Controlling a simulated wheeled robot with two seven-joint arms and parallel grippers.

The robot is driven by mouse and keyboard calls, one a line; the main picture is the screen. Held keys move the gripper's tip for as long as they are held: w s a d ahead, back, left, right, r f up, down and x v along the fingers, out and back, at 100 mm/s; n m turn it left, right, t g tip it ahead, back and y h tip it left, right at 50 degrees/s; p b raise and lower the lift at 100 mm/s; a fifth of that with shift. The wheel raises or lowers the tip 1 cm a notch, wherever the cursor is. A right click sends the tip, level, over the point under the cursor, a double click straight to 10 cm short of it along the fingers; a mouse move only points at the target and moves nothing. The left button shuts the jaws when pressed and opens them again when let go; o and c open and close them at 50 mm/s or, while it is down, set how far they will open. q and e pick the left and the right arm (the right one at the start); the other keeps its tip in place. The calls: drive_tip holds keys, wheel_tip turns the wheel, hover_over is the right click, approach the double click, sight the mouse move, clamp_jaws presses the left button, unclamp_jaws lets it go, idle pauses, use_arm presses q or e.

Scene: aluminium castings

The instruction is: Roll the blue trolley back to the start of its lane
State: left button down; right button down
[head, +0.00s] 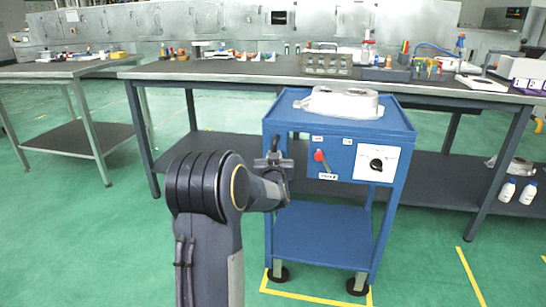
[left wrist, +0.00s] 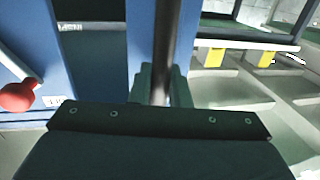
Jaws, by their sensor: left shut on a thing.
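The blue trolley (head: 320,235) stands upright in front of the long bench, its front wheels within yellow floor lines. A silver casting (head: 343,103) lies on its top. Its front panel carries a red-knobbed lever (head: 320,157) and a white plate with a black dial (head: 376,163). My left gripper (head: 272,162) is at the trolley's front left, left of the lever. In the left wrist view the left gripper (left wrist: 160,88) is shut on a dark bar (left wrist: 165,45), which looks like the trolley's handle. The red knob (left wrist: 18,97) shows at the left there. My right gripper is out of view.
The long bench (head: 215,72) with racks and tools runs behind the trolley, its lower shelf (head: 210,150) beside it. A smaller table (head: 70,70) stands at the left. White bottles (head: 507,190) stand at the right. A yellow line (head: 470,275) marks the open green floor at the front right.

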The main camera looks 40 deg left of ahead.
use_arm(q)
drive_tip(key=shift+s+a, duration=0.15)
drive_tip(key=shift+a, duration=0.05)
drive_tip(key=c, duration=1.4)
unclamp_jaws()
drive_tip(key=shift+s+a, duration=0.1)
drive_tip(key=shift+c, duration=0.2)
drive_tip(key=shift+s+d, duration=0.1)
drive_tip(key=shift+d, duration=0.2)
drive_tip(key=p+v, duration=0.2)
drive_tip(key=v, duration=0.5)
drive_tip(key=shift+s, duration=0.1)
